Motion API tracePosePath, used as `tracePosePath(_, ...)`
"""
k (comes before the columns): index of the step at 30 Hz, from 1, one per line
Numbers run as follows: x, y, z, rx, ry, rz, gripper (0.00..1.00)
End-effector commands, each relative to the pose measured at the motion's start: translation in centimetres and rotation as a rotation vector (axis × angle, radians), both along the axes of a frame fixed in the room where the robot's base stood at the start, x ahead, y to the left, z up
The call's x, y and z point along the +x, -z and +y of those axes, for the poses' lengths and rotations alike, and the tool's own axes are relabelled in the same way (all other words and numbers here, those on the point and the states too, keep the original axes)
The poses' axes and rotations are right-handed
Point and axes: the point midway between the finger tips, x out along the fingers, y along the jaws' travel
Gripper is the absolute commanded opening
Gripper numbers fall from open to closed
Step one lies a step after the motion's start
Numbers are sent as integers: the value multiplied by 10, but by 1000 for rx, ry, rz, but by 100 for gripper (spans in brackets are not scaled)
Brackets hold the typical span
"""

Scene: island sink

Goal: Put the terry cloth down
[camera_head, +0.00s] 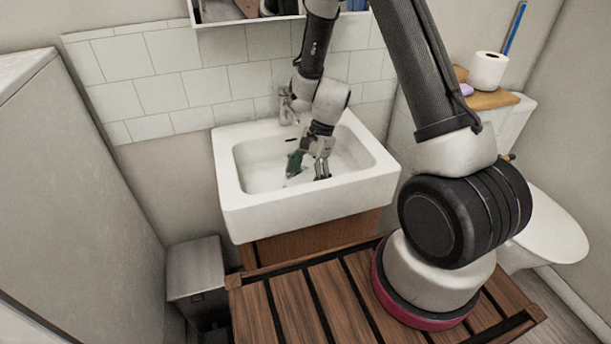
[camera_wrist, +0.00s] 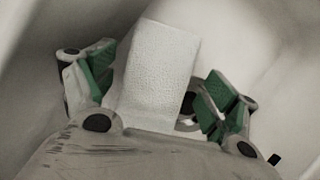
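My gripper (camera_head: 308,169) is down inside the white sink basin (camera_head: 233,190). In the wrist view its two green-padded fingers (camera_wrist: 155,88) stand wide apart. The white terry cloth (camera_wrist: 160,65), a folded textured block, lies between them. Gaps show between the cloth and the pads, so the fingers do not appear to press on it. The cloth's near end is hidden behind the gripper body. In the head view the cloth is too small and pale against the basin to make out clearly.
The faucet (camera_head: 288,106) stands at the sink's back edge, close to my arm. A toilet with a paper roll (camera_head: 487,72) on its tank is at the right. A grey bin (camera_head: 196,268) stands at the lower left, beside a slatted wooden surface (camera_head: 300,305).

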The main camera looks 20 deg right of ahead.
Motion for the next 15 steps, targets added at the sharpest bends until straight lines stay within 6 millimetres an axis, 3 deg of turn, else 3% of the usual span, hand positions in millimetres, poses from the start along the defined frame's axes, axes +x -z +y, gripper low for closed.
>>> tracePosePath(8, 0, -1, 0, 0, 0, -1, 88)
tracePosePath(15, 4, -32, -7, 1, 2, -5, 88)
